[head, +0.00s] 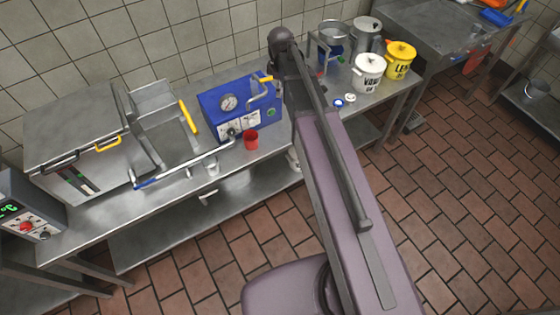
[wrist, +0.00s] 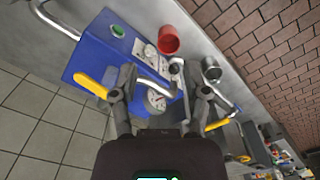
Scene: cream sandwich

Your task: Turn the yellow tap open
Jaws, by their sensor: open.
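A blue machine (head: 212,104) with gauges on its front stands on the steel counter. A yellow lever (head: 266,79) sits at its upper right, by a bent chrome pipe (head: 258,97). My gripper (wrist: 166,92) is open and empty. A gauge and a short chrome piece (wrist: 155,88) show between the fingers; contact cannot be told.
A red cup (head: 251,140) and a steel cup (head: 211,167) stand before the machine. A steel unit with another yellow handle (head: 188,117) is to its left. White (head: 368,72) and yellow (head: 400,59) canisters stand right. The tiled wall is close behind.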

